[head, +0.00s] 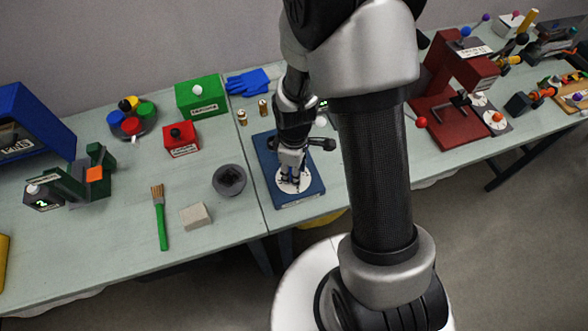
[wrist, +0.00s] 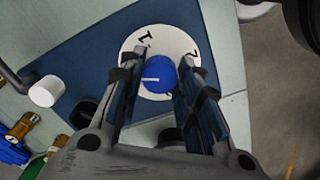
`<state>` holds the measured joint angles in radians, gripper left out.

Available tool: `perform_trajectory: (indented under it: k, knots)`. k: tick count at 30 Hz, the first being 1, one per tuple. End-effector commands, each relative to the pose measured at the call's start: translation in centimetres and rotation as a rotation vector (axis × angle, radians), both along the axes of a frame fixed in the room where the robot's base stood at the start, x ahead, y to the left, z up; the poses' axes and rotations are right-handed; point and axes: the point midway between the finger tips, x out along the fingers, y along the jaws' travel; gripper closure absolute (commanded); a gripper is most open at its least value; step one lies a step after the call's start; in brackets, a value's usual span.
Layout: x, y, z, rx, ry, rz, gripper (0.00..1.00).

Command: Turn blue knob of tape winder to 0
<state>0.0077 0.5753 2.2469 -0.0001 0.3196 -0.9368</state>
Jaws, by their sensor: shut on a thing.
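The tape winder has a blue base (head: 312,190) on the table, with a white dial disc (head: 303,183) near its front. In the wrist view the round blue knob (wrist: 158,76) sits at the middle of the white disc (wrist: 150,37). A short white line on the knob points left in that view. Dark marks that look like a 1 and a 2 show at the disc's top and right; I see no 0. My gripper (head: 290,176) points down over the disc.
A dark round fixture (head: 229,180), a beige block (head: 196,216) and a green-handled brush (head: 161,222) lie left of the winder. Behind are a red box (head: 181,140), a green box (head: 202,95) and blue gloves (head: 248,82). A red machine (head: 452,85) stands to the right.

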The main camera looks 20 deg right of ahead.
Motion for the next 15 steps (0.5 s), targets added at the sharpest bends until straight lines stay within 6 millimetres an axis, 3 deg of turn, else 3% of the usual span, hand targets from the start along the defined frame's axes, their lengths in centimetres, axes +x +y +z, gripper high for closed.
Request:
perform_trajectory:
  k: [8, 15]
  knots:
    - [0.0, 0.0, -0.01, 0.0, 0.0, 0.013, 0.98]
    - [0.03, -0.02, -0.03, 0.0, 0.0, 0.249, 0.98]
